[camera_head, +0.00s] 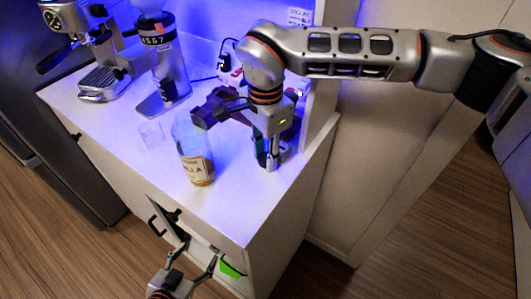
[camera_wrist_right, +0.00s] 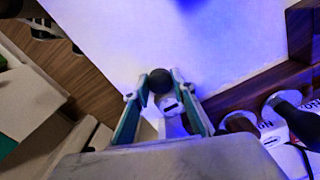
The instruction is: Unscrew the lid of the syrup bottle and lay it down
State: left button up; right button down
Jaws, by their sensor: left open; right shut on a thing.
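The syrup bottle (camera_head: 195,165) stands upright on the white counter, its label facing the front. No lid shows on its top. My right gripper (camera_head: 268,162) points down, close above the counter to the right of the bottle. In the right wrist view, its fingers (camera_wrist_right: 155,88) are shut on a small round black thing (camera_wrist_right: 160,80), which looks like the lid. The lid is hidden in the head view, and whether it touches the counter cannot be told. My left gripper (camera_head: 194,262) is open and empty, low in front of the cabinet.
A clear glass (camera_head: 151,134) stands left of the bottle. The grinder (camera_head: 165,65) and espresso machine (camera_head: 95,45) stand further back. A wooden box edge (camera_wrist_right: 260,95) and pale items lie near my right gripper. The counter's front (camera_head: 240,215) is clear. A green thing (camera_head: 231,269) shows at the cabinet front.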

aim_at(265, 157)
jog(key=shift+f, duration=0.15)
jog(key=c, duration=1.7)
grip_release()
notch_tip(265, 157, up, 12)
jog(key=shift+r+b, duration=0.25)
jog(key=shift+b, duration=0.15)
